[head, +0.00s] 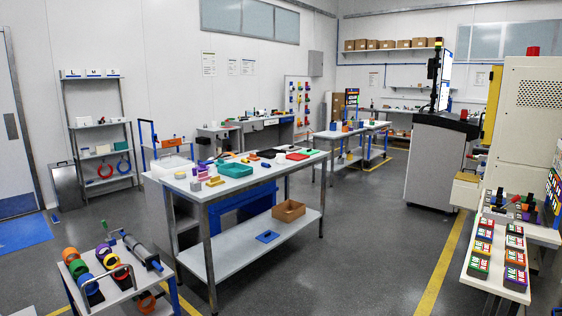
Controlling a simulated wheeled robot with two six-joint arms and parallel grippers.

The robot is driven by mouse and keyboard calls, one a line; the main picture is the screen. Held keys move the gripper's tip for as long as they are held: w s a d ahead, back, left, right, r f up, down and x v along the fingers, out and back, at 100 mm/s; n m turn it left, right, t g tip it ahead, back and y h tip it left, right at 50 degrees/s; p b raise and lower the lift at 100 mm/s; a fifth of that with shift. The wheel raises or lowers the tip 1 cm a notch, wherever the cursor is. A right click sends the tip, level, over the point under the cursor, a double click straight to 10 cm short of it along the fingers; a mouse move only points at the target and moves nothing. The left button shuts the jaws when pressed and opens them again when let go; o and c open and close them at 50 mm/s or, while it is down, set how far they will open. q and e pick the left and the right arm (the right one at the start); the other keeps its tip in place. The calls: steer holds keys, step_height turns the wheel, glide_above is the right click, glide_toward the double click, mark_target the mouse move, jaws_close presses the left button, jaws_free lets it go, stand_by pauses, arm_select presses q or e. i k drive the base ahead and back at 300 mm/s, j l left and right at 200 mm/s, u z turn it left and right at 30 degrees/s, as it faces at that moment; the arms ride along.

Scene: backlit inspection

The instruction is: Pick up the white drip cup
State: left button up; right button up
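I cannot clearly make out a white drip cup in the head view. A small pale object (180,175) sits at the left end of the long work table (245,183), too small to identify. Neither of my grippers shows in the head view.
The table also holds a green tray (236,170), purple and yellow blocks and a red piece (297,156). An open brown box (289,210) is on its lower shelf. A cart with coloured rolls (80,268) stands front left. Grey floor (350,250) is clear right of the table.

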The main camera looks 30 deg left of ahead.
mark_target(280, 159)
steer(key=i+u, duration=0.35)
steer(key=i, duration=3.25)
steer(key=i+u, duration=0.15)
steer(key=i, duration=0.3)
steer(key=i+l+u, duration=0.15)
steer(key=i, duration=0.35)
steer(key=i+l+u, duration=0.15)
steer(key=i, duration=0.3)
steer(key=i+l+u, duration=0.2)
steer(key=i, duration=0.25)
